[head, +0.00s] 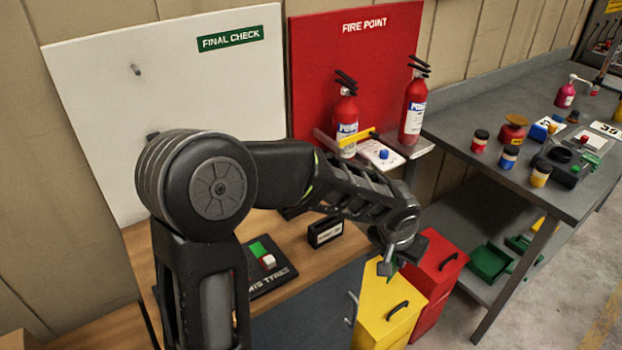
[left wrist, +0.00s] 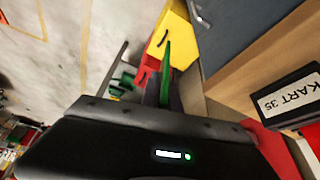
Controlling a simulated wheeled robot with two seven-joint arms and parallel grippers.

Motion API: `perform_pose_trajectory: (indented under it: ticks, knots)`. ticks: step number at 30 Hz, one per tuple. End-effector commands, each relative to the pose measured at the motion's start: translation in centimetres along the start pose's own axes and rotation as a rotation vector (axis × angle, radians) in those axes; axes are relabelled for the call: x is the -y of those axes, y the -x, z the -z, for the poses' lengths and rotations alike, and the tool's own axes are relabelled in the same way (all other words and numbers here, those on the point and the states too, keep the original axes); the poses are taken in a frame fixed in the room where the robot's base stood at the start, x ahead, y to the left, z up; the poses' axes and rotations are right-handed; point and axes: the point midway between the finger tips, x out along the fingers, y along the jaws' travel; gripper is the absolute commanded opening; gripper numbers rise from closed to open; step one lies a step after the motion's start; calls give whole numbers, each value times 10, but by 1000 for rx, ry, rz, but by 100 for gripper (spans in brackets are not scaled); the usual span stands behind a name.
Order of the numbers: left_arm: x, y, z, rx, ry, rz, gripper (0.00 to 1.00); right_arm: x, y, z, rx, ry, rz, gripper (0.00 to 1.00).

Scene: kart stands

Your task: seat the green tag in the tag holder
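The green tag (left wrist: 167,68) shows as a thin upright green strip, seen nearly edge-on in the left wrist view, between the dark fingers of my left gripper (left wrist: 165,95). In the head view my left gripper (head: 392,262) hangs above the yellow bin, shut, with a bit of green at its fingertips. A small black block with a white label (head: 325,232), apparently the tag holder, stands on the wooden desk to the left of the gripper. In the left wrist view this block (left wrist: 296,97) reads KART 35. The gripper is apart from it. My right gripper is not in view.
A black mat (head: 282,277) with a green and a red-white piece lies on the desk. A yellow bin (head: 378,318) and a red bin (head: 430,290) stand beside the desk. Fire extinguishers (head: 413,108) stand behind. A grey workbench (head: 470,125) with several jars is at right.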

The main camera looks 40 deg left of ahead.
Motion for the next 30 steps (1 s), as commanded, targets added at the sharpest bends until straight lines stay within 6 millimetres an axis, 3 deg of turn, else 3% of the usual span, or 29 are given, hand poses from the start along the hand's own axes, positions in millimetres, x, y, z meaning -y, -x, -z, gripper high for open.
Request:
perform_pose_trajectory:
  ticks: [9, 14, 20, 24, 30]
  knots:
    - [2, 2, 1, 0, 0, 0, 0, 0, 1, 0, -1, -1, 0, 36]
    - [24, 17, 8, -2, -8, -3, 0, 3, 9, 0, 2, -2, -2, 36]
    - [84, 64, 21, -5, -59, -26, 0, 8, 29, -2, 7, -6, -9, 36]
    - [127, 107, 29, -6, -132, -57, 0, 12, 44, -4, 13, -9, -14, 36]
    - [164, 152, 34, -3, -239, -103, 0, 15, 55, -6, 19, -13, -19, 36]
